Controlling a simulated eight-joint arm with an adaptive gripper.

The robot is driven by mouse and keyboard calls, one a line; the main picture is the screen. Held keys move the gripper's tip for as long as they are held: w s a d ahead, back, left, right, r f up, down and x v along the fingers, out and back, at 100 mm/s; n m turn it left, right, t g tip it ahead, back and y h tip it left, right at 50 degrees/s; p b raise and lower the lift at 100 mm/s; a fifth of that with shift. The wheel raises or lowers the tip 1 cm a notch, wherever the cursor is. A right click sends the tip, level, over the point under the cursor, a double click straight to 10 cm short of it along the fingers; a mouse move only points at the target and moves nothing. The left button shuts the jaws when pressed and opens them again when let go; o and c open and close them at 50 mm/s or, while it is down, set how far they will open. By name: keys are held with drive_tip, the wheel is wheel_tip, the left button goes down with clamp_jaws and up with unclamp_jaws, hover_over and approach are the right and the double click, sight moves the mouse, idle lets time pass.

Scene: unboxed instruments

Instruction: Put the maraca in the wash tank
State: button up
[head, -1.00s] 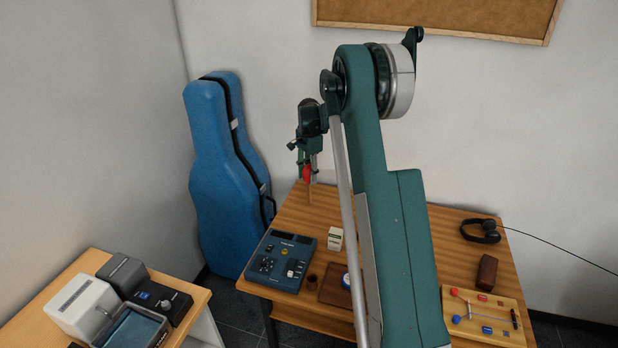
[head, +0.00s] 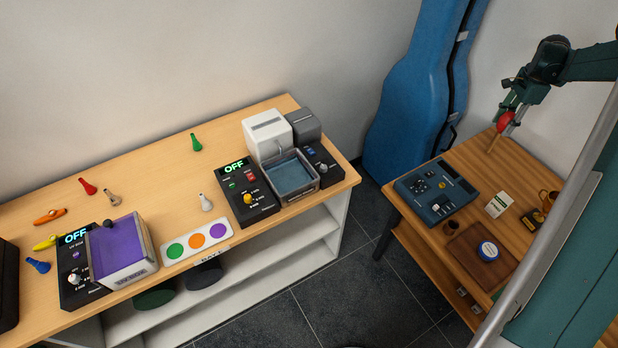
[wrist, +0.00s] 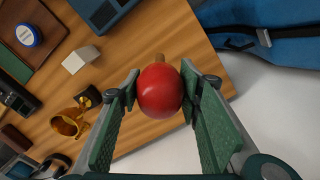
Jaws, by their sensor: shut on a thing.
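The maraca, with a round red head (wrist: 160,92) and a wooden handle, is held between the two green fingers of my gripper (wrist: 160,74). In the head view, my gripper (head: 509,112) is at the right, above the far edge of the brown table, with the red maraca head (head: 505,121) in it and the handle pointing down. The wash tank (head: 313,187) looks to be the grey open basin with blue inside, at the right end of the long light-wood bench, apart from my gripper.
A control box reading OFF (head: 247,194) stands left of the basin, and a white box (head: 267,131) behind it. A blue instrument case (head: 410,90) leans between bench and table. A blue device (head: 436,190) and small white box (head: 499,204) stand on the brown table.

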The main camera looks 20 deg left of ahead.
drive_tip(key=s+a+r+n, duration=0.2)
drive_tip(key=s+a+n, duration=0.1)
drive_tip(key=a, duration=1.1)
drive_tip(key=s+a+r+n, duration=0.2)
drive_tip(key=a, duration=1.2)
drive_tip(key=s+a+r+n, duration=0.3)
drive_tip(key=a, duration=1.1)
drive_tip(key=s+a+r+n, duration=0.2)
drive_tip(key=s+a+n, duration=0.2)
drive_tip(key=s+a, duration=0.9)
drive_tip(key=s+a+r+n+p, duration=0.1)
drive_tip(key=s+a+n, duration=0.3)
drive_tip(key=s+a, duration=0.9)
drive_tip(key=a+r, duration=0.1)
drive_tip(key=a, duration=0.3)
drive_tip(key=shift+s+a+r+n, duration=0.15)
drive_tip(key=shift+s+n, duration=0.15)
drive_tip(key=shift+s, duration=0.1)
drive_tip(key=shift+f, duration=3.05)
